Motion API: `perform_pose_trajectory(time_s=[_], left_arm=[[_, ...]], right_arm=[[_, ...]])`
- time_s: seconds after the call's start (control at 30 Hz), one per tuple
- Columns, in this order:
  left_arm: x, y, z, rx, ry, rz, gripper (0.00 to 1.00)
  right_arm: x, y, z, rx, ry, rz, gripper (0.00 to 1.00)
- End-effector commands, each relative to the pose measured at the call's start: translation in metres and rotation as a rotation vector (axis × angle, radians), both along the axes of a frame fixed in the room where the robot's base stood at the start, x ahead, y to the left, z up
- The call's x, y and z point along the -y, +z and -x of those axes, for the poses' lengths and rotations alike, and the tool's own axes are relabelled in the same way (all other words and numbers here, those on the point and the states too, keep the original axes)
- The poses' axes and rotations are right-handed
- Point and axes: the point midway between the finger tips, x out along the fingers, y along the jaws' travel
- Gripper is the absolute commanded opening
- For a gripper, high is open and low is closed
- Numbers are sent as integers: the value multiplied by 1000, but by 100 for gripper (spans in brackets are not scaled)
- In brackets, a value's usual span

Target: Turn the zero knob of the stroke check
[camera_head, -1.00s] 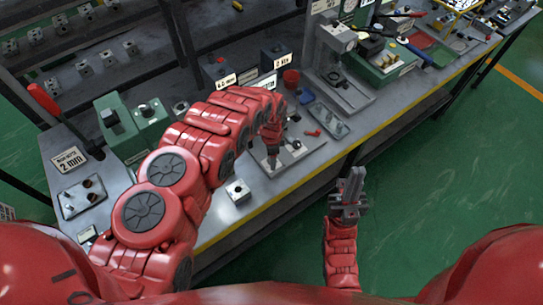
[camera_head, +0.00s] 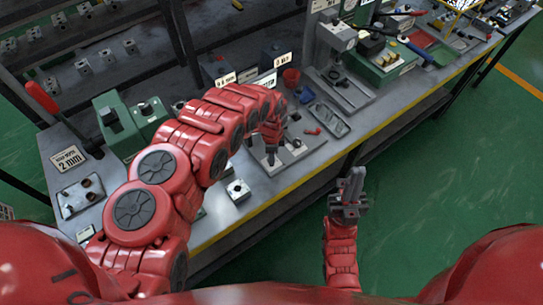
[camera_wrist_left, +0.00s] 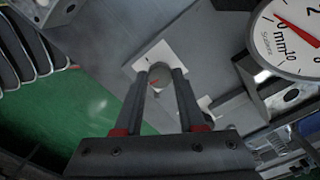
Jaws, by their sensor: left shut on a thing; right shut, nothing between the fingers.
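In the left wrist view, a small round grey knob (camera_wrist_left: 160,75) with a red mark sits on a white plate (camera_wrist_left: 150,62) that bears a minus sign. My left gripper (camera_wrist_left: 163,88) is shut on this knob, one finger at each side. A white dial (camera_wrist_left: 288,38) marked 0, mm and 10, with a red needle, shows at the top right. In the head view, my left gripper (camera_head: 271,156) points down over a pale plate (camera_head: 292,152) at the bench front; the knob is hidden there. My right gripper (camera_head: 349,191) is shut and empty, in front of the bench.
The grey bench (camera_head: 218,222) has a yellow front edge. A small metal block (camera_head: 238,190) lies left of my left gripper, and a grey tray (camera_head: 330,119) lies right. Green blocks (camera_head: 125,123) stand at the left. Green floor is free at the right.

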Motion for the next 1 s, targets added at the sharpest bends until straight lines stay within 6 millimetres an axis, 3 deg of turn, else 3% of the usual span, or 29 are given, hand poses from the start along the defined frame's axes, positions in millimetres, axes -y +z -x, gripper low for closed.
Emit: perform_pose_trajectory(time_s=[0.6, 1.0], left_arm=[[-1, -1, -1, 3, -516, 0, 0], [0, 1, -2, 5, -699, 1, 0]], right_arm=[[0, -19, 0, 0, 0, 0, 0], [0, -26, 0, 0, 0, 0, 0]])
